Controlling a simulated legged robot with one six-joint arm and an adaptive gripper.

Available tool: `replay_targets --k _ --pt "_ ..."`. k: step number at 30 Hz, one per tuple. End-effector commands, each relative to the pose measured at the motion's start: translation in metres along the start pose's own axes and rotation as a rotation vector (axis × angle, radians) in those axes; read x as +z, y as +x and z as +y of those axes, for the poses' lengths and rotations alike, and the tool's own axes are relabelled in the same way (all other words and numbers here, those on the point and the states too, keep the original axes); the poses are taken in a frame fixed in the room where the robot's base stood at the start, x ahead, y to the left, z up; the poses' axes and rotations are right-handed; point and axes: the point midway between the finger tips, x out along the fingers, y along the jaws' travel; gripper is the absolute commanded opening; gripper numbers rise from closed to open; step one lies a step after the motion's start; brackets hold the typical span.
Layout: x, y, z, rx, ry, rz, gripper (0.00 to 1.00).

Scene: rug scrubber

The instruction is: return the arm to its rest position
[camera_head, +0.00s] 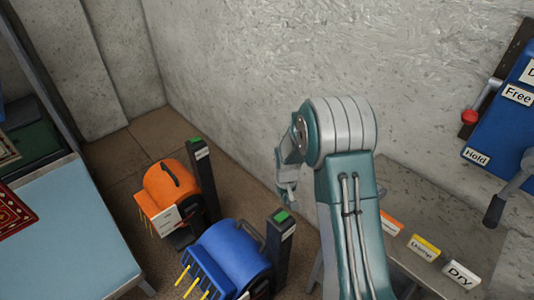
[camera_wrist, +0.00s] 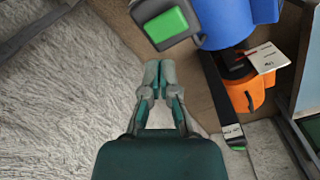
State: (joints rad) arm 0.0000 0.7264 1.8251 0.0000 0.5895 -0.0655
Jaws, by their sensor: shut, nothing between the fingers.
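My arm stands raised in the head view, a teal and grey link with a rounded joint at the top. My gripper (camera_head: 287,196) hangs from that joint on its left side, pointing down, in front of the wall. In the wrist view my gripper (camera_wrist: 158,70) is shut, with its fingertips together and nothing between them. The fingers look apart from the things around them.
An orange scrubber unit (camera_head: 172,187) and a blue one (camera_head: 232,255) stand on the floor beside dark posts with green tops. A pale blue table (camera_head: 70,245) is at left. A grey bench (camera_head: 425,200) with labelled blocks and a blue lever panel (camera_head: 515,110) are at right.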

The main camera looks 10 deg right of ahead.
Motion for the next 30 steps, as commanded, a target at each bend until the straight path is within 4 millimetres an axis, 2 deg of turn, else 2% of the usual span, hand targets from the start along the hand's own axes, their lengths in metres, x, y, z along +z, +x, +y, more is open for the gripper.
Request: replay_targets --k 5,8,20,30 --pt "0.0 -0.005 0.0 0.0 0.0 0.005 0.0" --pt "0.002 -0.021 0.0 0.001 0.002 0.02 0.0" --pt "0.026 -0.12 -0.002 0.007 0.014 0.112 0.0" --pt "0.063 -0.191 -0.004 0.01 0.024 0.188 0.0"
